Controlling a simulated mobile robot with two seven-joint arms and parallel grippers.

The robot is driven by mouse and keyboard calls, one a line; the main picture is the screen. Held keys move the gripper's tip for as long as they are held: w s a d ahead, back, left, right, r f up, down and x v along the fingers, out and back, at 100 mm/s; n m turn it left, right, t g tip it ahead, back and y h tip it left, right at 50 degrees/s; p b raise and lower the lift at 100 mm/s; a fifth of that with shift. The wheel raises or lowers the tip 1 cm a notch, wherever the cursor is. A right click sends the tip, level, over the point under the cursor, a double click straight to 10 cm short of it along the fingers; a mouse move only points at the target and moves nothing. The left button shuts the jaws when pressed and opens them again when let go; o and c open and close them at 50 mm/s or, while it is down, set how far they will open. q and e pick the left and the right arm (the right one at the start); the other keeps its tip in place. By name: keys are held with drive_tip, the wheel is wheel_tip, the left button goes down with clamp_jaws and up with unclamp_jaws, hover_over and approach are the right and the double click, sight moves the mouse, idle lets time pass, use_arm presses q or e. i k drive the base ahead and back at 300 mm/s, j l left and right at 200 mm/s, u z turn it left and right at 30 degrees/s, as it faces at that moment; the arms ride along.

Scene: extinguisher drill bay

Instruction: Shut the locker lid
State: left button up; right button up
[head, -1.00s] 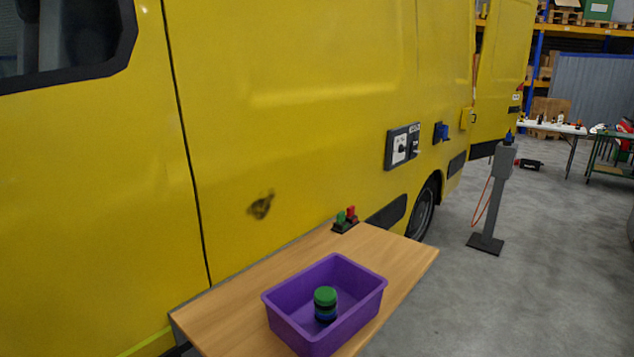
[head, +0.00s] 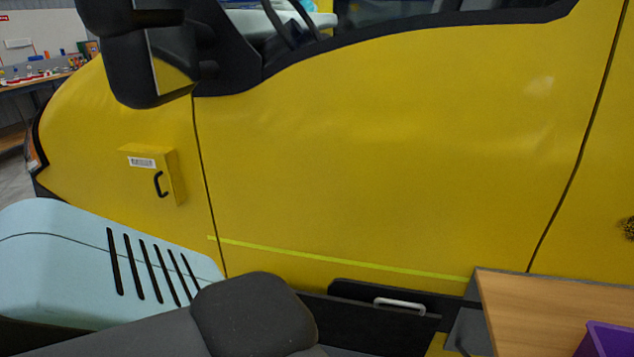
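A low black panel with a pale grey bar handle (head: 400,307) shows along the bottom of the van, left of the wooden table; it looks like the locker lid. Its lower part is cut off by the frame, and I cannot tell how far it stands open. A small yellow box (head: 158,174) with a black handle and a white label sits on the van's side further left; its front looks closed. Neither of my grippers is in view.
The yellow van's side (head: 400,150) fills most of the view, with a black mirror (head: 130,60) at upper left. A wooden table (head: 535,310) with a purple bin (head: 608,340) stands at lower right. My own body parts cover the lower left.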

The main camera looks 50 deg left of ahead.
sight(375, 329)
drive_tip(key=u, duration=1.5)
